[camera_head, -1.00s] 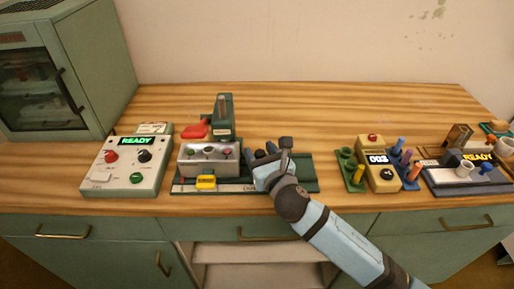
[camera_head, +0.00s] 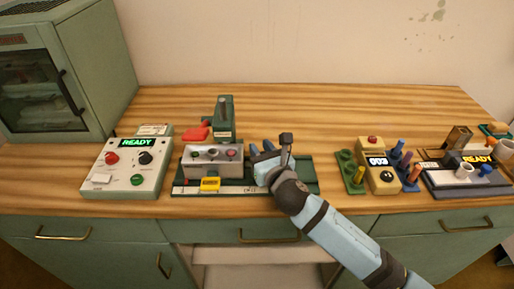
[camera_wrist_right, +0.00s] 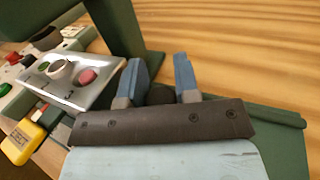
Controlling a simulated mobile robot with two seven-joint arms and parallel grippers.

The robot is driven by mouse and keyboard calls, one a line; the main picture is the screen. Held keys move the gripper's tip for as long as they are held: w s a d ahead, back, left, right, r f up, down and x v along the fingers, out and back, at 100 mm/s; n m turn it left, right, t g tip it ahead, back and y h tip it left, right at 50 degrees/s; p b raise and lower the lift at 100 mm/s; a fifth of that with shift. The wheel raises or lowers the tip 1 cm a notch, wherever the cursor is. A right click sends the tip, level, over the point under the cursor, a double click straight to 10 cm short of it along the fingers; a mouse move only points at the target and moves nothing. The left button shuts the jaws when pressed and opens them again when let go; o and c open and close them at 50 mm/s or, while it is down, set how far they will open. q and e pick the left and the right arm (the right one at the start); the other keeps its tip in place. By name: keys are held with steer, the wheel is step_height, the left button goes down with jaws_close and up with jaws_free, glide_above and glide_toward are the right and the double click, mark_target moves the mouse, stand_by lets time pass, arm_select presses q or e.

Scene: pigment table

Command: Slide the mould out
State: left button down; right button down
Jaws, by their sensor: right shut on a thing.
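The mould, a silvery metal block (camera_head: 212,154) with coloured round spots on top, sits on a green press base (camera_head: 305,178) below the press column (camera_head: 223,118). It also shows at the left of the right wrist view (camera_wrist_right: 85,80). My right gripper (camera_head: 262,152) is just right of the block, low over the base. In the wrist view its two blue fingers (camera_wrist_right: 160,82) stand apart with a dark rounded part (camera_wrist_right: 160,95) between them. Whether this part joins the block is hidden. My left gripper is not in view.
A control box (camera_head: 125,168) reading READY stands left of the press. A yellow piece (camera_head: 210,184) sits at the base's front. A yellow counter device (camera_head: 380,176) and a dark tray (camera_head: 465,182) stand to the right. The table behind is clear.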

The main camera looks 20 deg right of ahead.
steer(key=s+d+p, duration=0.1)
steer(key=d, duration=0.3)
steer(key=s+d+p, duration=0.1)
steer(key=d, duration=0.3)
steer(key=s+d, duration=0.1)
steer(key=d, duration=0.2)
steer(key=shift+s+d+p, duration=0.2)
steer(key=shift+d+p, duration=0.2)
steer(key=c, duration=0.9)
jaws_free()
steer(key=s, duration=0.4)
steer(key=s+d, duration=0.1)
steer(key=s, duration=0.3)
steer(key=s+b, duration=0.1)
steer(key=s, duration=0.3)
steer(key=shift+s+d+f, duration=0.1)
steer(key=shift+s+d, duration=0.15)
steer(key=shift+s, duration=0.6)
steer(key=shift+o, duration=0.2)
